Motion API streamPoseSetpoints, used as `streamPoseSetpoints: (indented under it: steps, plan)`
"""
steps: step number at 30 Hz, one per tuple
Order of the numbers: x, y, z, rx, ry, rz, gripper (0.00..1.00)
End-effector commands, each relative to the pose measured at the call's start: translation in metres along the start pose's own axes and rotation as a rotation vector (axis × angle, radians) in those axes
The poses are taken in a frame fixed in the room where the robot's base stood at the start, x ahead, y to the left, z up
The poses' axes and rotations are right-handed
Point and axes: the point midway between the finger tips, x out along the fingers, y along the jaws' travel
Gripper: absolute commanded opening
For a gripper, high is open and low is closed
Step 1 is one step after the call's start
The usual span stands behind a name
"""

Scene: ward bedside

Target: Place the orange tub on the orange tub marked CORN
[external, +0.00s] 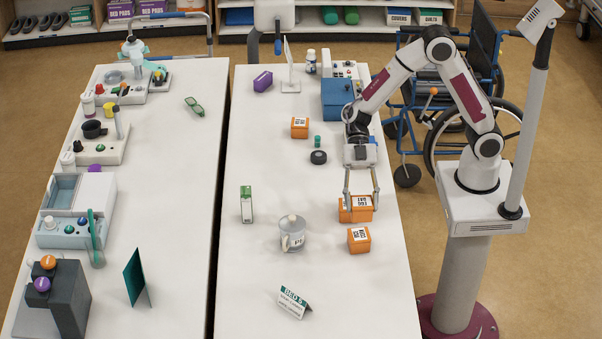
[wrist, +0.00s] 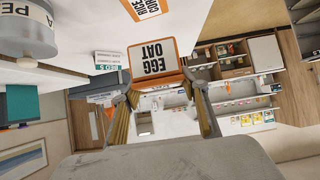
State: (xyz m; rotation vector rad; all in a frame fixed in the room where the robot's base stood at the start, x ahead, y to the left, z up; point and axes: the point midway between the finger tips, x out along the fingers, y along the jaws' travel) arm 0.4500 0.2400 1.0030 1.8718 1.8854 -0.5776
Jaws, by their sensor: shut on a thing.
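My gripper (external: 361,196) is shut on an orange tub (external: 353,212) with a white label that reads EGG OAT. Its fingers are on two opposite sides of the tub; I cannot tell whether it touches the table. In the wrist view the tub (wrist: 155,62) sits between the fingertips (wrist: 160,92). A smaller orange tub (external: 358,246) with a white label stands just in front of it, also at the top of the wrist view (wrist: 147,8). Another orange tub (external: 299,131) stands farther back. The small labels are hard to read, so I cannot tell which is marked CORN.
A BED 9 sign (external: 293,302) is at the front. A black round thing (external: 318,157) and a blue box (external: 338,98) are behind. The table's right edge is close.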

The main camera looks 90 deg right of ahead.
Motion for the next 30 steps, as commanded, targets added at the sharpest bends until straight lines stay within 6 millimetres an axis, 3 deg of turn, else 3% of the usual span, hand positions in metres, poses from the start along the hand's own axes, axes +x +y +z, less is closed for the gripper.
streamPoseSetpoints:
  steps: [6, 22, 30]
  plan:
    - [0.015, 0.000, 0.021, 0.001, 0.001, 0.000, 0.14]
    - [0.019, 0.000, 0.028, -0.001, 0.001, 0.000, 0.14]
    - [0.032, 0.000, 0.047, 0.002, 0.001, -0.001, 0.14]
